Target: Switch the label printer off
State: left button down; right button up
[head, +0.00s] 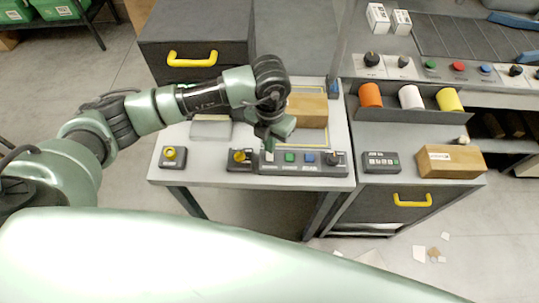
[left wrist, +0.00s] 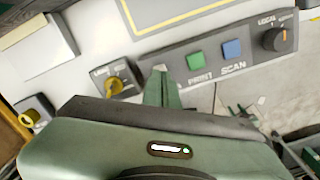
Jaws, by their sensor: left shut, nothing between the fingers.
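A dark control panel (head: 305,169) lies along the front of the light table. It has a green button marked PRINT (left wrist: 195,61), a blue button marked SCAN (left wrist: 232,49) and a black knob (left wrist: 278,39) at its right end. A small pale switch-like part (left wrist: 160,69) sits at its left end. My left gripper (head: 270,143) is shut and empty above that left end; its fingertips also show in the left wrist view (left wrist: 161,80). They partly cover the pale part; contact cannot be told. My right gripper is out of view.
A box with a yellow knob (head: 240,155) stands just left of the panel, and another yellow-topped box (head: 172,157) is farther left. A cardboard box (head: 308,112) lies behind the panel.

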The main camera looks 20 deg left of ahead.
pick_arm(q)
jog(key=shift+f+b, duration=1.05)
jog(key=shift+f, duration=0.1)
dwell(0.3)
jog(key=shift+r, duration=0.1)
jog(key=shift+r+p, duration=2.05)
jog(key=shift+r, duration=1.45)
